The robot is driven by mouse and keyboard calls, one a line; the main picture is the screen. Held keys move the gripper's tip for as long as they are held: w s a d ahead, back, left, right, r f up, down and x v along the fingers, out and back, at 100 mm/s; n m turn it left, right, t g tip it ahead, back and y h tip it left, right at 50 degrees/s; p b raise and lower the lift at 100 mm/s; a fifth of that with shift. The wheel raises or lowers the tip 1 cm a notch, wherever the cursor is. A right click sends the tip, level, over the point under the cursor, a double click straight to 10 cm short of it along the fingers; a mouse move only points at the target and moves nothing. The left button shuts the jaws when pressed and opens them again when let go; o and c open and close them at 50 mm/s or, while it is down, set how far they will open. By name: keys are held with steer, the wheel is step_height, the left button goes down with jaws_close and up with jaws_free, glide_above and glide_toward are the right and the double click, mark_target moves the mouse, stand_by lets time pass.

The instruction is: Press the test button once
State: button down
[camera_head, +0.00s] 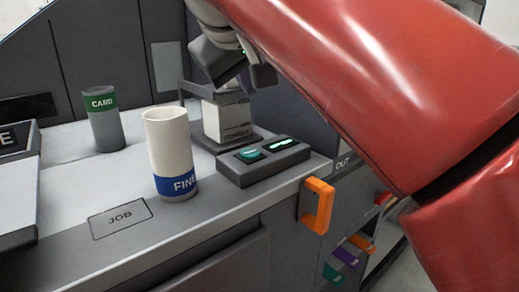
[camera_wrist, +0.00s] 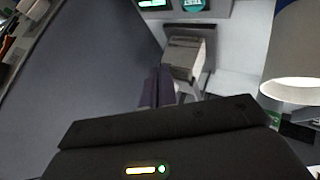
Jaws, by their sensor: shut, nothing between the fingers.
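The test button (camera_head: 250,155) is a round teal button on top of a dark control box (camera_head: 235,175) near the counter's front edge. In the wrist view the button (camera_wrist: 193,4), marked TEST, shows cut off at the top edge. A lit green display (camera_head: 282,145) sits beside it on the same box. My gripper (camera_wrist: 157,88) is shut and empty. In the head view it hangs above and behind the box, apart from the button, and its fingertips are hard to make out there.
A pale block (camera_head: 227,120) stands in a dark frame behind the box. A white cup with a blue band (camera_head: 167,145) stands left of the box. A green-topped CARD cylinder (camera_head: 103,125) stands further left. An orange handle (camera_head: 317,205) juts from the front.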

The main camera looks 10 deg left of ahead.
mark_target(250, 155)
steer(key=shift+f, duration=0.15)
step_height(250, 155, down, 9)
steer(key=b, duration=0.5)
steer(key=shift+r, duration=0.2)
steer(key=shift+f, duration=0.1)
stand_by(1.7)
steer(key=shift+f+b, duration=0.3)
steer(key=shift+b, duration=0.1)
steer(key=shift+f+b, duration=0.35)
steer(key=shift+f, duration=0.15)
stand_by(0.5)
steer(key=shift+r, duration=0.1)
steer(key=shift+r+p, duration=0.8)
steer(key=shift+p, duration=0.15)
